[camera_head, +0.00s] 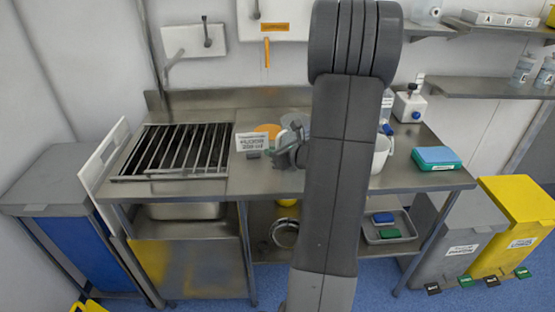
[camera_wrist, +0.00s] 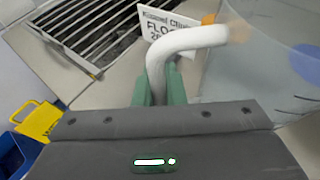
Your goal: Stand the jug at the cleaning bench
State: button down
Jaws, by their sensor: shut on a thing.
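The jug is a clear, see-through vessel (camera_wrist: 275,60) with a thick white handle (camera_wrist: 190,40); its body fills the right of the wrist view. My gripper (camera_wrist: 160,85) has its green fingers shut on the handle. In the head view my gripper (camera_head: 288,152) is over the middle of the steel cleaning bench (camera_head: 215,190), and the jug (camera_head: 293,122) is mostly hidden behind my arm. I cannot tell whether the jug's base touches the bench top.
A printed sign (camera_head: 262,142) stands beside the jug, with a slatted drain rack (camera_head: 175,150) to its left. A white bucket (camera_head: 381,152), a bottle (camera_head: 409,106) and a blue-green sponge pack (camera_head: 436,158) are at right. Bare steel shows at the bench front.

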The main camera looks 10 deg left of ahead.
jog(key=shift+f, duration=1.45)
jog(key=shift+f+b, duration=0.2)
jog(key=shift+b, duration=0.15)
jog(key=c, duration=1.5)
grip_release()
jog(key=shift+r, duration=0.2)
jog(key=shift+s+d+r, duration=0.1)
jog(key=shift+d, duration=0.1)
jog(key=v, duration=1.1)
jog(key=shift+s+d, duration=0.2)
jog(key=shift+r, duration=0.1)
